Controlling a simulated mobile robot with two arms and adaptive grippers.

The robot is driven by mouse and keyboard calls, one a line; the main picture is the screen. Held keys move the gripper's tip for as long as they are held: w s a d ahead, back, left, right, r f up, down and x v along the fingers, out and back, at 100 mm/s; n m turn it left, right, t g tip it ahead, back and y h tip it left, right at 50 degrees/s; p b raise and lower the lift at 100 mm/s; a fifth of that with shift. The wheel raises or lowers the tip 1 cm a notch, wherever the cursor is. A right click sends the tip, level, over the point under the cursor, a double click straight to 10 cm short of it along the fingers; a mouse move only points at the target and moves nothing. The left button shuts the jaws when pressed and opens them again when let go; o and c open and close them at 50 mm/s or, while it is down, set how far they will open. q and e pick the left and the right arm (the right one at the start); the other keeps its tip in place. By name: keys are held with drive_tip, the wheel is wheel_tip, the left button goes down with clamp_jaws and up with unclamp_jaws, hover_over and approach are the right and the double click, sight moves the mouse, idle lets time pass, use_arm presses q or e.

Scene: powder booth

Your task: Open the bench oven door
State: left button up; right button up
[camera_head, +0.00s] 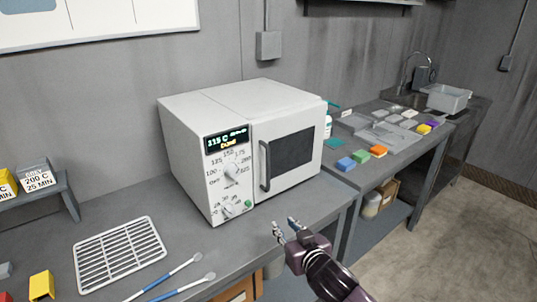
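The white bench oven (198,128) stands on the grey bench. Its door (308,176) has a dark window and looks shut. A dark vertical handle (265,166) is on the door's left side, beside the control panel with its lit display and dials. My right gripper (286,229) is in front of the oven, below and a little right of the handle. Its fingers are apart and empty, and it does not touch the handle. My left gripper is not in view.
A white wire rack (120,253) and blue-handled tools (178,276) lie on the bench left of the oven. Yellow and grey labelled blocks (38,177) sit on a small shelf. Right of the oven are coloured blocks (361,156), a tray (388,145) and a sink.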

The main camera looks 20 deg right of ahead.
sight(269, 160)
drive_tip(key=w+d+r+n+t+y, duration=0.15)
drive_tip(key=w+r+t, duration=0.25)
drive_tip(key=w+r, duration=0.65)
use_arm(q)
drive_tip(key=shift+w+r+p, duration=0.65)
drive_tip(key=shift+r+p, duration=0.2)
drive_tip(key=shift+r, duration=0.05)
use_arm(e)
drive_tip(key=shift+y, duration=0.45)
drive_tip(key=shift+w+a+r, duration=0.25)
drive_tip(key=shift+w+r, duration=0.05)
drive_tip(key=shift+w, duration=0.75)
drive_tip(key=shift+w+a+r, duration=0.2)
drive_tip(key=shift+w+r, duration=0.05)
drive_tip(key=shift+w, duration=0.85)
drive_tip(key=shift+w+a+r, duration=0.25)
drive_tip(key=shift+w+r, duration=0.05)
drive_tip(key=shift+w, duration=0.75)
drive_tip(key=shift+c, duration=0.2)
clamp_jaws()
